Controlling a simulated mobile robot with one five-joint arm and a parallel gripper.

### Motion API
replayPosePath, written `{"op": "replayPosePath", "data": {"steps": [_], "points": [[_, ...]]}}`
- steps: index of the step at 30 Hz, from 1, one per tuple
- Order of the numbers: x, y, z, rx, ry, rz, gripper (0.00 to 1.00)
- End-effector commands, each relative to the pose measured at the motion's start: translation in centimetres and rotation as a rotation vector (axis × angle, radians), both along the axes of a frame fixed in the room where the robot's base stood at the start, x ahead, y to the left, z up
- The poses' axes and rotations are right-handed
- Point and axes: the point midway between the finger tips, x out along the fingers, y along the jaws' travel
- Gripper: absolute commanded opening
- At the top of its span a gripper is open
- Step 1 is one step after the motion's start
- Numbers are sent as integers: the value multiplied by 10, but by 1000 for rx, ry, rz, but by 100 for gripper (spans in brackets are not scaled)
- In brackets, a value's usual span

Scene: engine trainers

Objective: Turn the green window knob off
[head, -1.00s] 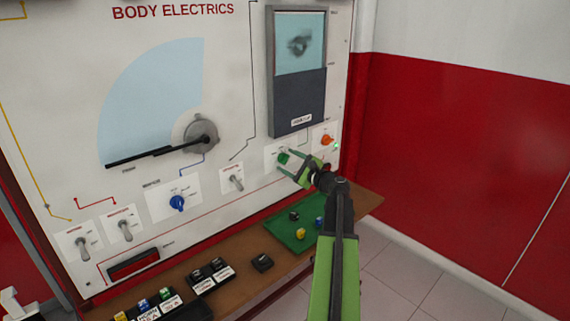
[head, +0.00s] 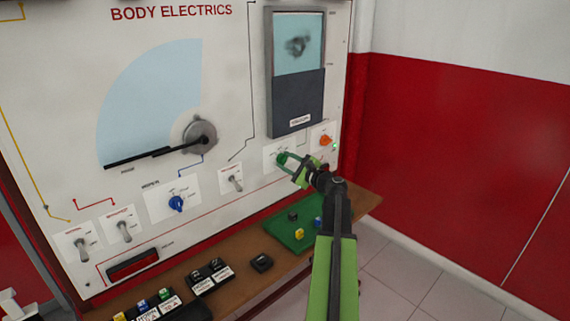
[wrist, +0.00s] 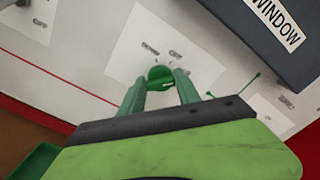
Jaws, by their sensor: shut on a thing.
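The green window knob (head: 282,158) sits on a white plate on the upright panel, below the window unit. In the wrist view the green knob (wrist: 160,76) shows between the two finger ends, with printed labels on the plate (wrist: 120,55) around it; "OFF" is readable. My gripper (head: 287,163) reaches the panel from the lower right, and its fingers are shut on the knob. It also fills the lower part of the wrist view (wrist: 160,82). The fingers hide the sides of the knob, so its exact pointing direction is hard to tell.
An orange knob (head: 325,140) is close to the right. A toggle switch (head: 235,178) and a blue knob (head: 177,203) are to the left. The dark window unit (head: 297,70) is above. A green tray (head: 280,226) with small blocks lies on the shelf below.

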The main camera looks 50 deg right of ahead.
Motion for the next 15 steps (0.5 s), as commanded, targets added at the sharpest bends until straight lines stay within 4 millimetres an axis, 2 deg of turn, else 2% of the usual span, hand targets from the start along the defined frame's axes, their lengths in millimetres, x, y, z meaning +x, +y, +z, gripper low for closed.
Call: {"op": "replayPosePath", "data": {"steps": [8,15], "points": [[3,-2,-2,-115,11,7,0],[3,-3,-2,-308,23,3,0]]}}
